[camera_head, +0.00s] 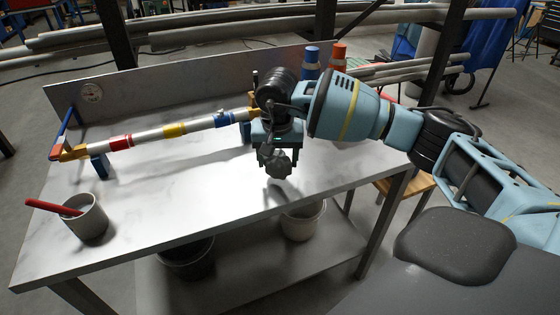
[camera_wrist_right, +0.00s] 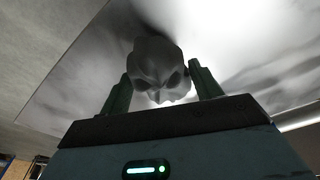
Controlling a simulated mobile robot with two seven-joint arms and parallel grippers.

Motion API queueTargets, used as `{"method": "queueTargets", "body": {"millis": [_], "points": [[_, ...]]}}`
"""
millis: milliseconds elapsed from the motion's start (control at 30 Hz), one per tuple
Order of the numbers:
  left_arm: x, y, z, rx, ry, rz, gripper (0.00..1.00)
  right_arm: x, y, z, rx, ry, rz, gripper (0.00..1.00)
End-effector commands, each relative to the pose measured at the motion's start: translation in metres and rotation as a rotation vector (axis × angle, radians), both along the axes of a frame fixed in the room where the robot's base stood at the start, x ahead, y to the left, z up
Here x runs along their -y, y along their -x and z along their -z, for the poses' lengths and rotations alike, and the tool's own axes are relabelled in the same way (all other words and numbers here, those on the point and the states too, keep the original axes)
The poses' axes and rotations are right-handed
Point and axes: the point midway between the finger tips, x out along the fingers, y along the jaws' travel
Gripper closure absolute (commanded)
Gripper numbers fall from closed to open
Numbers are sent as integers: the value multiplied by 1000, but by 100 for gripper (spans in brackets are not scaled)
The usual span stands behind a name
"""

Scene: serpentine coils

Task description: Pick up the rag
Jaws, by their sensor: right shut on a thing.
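The rag (camera_head: 279,163) is a crumpled dark grey bundle in the head view, held above the front part of the metal table. My right gripper (camera_head: 274,150) is shut on it from above. In the right wrist view the rag (camera_wrist_right: 157,70) shows as a grey lump between the two fingers of my right gripper (camera_wrist_right: 160,88). A shadow lies on the table near it, and the rag looks clear of the surface. My left gripper is not in view.
The metal table (camera_head: 150,228) carries a striped pipe (camera_head: 150,137) on supports, a grey cup (camera_head: 87,220) with a red-handled tool, and blue (camera_head: 311,60) and orange (camera_head: 338,56) bottles behind. Buckets stand on the lower shelf.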

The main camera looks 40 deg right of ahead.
Motion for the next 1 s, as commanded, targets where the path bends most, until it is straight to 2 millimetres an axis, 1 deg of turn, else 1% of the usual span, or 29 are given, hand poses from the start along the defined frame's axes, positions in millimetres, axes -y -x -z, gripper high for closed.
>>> {"method": "queueTargets", "body": {"millis": [33, 300, 400, 500, 600, 700, 1000], "points": [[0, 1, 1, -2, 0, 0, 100, -12, 6, 0, 0, -1, -8, 59], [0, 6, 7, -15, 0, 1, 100, -73, 39, -6, 0, -1, -9, 59], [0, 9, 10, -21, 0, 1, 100, -92, 49, -8, 1, -1, -7, 59], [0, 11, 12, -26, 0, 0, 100, -106, 58, -10, 1, -1, -6, 59], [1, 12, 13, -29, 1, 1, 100, -117, 63, -11, -1, 0, -4, 59], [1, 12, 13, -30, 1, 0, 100, -123, 67, -12, 0, 0, -3, 59], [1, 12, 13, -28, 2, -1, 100, -127, 69, -13, 0, 0, -1, 59]]}}
